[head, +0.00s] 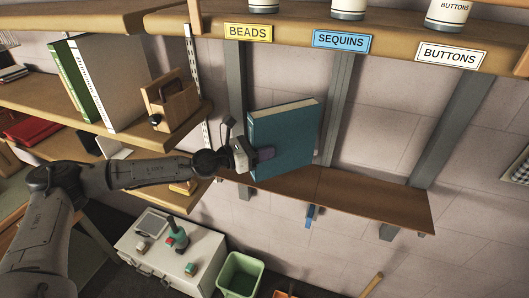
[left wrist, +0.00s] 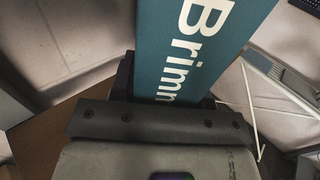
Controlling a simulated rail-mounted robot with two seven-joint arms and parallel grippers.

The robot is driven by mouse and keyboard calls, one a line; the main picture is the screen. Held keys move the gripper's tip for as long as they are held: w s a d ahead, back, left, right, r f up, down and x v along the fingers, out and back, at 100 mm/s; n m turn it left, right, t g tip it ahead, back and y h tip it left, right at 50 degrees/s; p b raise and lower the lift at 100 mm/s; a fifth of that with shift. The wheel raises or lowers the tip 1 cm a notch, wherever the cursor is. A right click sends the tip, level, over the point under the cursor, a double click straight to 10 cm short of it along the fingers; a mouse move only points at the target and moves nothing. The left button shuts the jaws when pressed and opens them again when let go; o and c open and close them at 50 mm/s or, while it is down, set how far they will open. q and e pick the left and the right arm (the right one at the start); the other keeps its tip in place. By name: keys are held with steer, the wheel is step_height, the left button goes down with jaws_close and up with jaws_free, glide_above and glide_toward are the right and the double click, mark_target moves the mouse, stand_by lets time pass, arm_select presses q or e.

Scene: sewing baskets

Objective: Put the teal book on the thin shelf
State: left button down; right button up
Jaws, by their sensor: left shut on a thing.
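The teal book (head: 284,139) is upright at the left part of the thin brown shelf (head: 365,200). My left gripper (head: 262,154) is shut on its spine side. In the left wrist view the teal book (left wrist: 188,45) stands between the fingers of my left gripper (left wrist: 165,92), with white letters reading "Brimn" on its spine. The book's lower edge is at or just above the shelf; I cannot tell whether it touches. My right gripper is not in view.
An upper shelf with "BEADS" (head: 248,32), "SEQUINS" (head: 341,41) and "BUTTONS" (head: 451,55) labels runs above. Grey brackets (head: 338,105) stand behind the thin shelf. A wooden box (head: 172,103) and upright books (head: 108,85) fill the left shelf. The thin shelf's right part is clear.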

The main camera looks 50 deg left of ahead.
arm_select(q)
step_height(320, 180, down, 2)
steer(key=shift+f+b, duration=0.25)
steer(key=shift+b, duration=0.35)
steer(key=shift+f, duration=0.5)
steer(key=shift+f+b, duration=0.25)
steer(key=shift+b, duration=0.1)
steer(key=c, duration=0.6)
jaws_free()
steer(key=shift+f, duration=0.1)
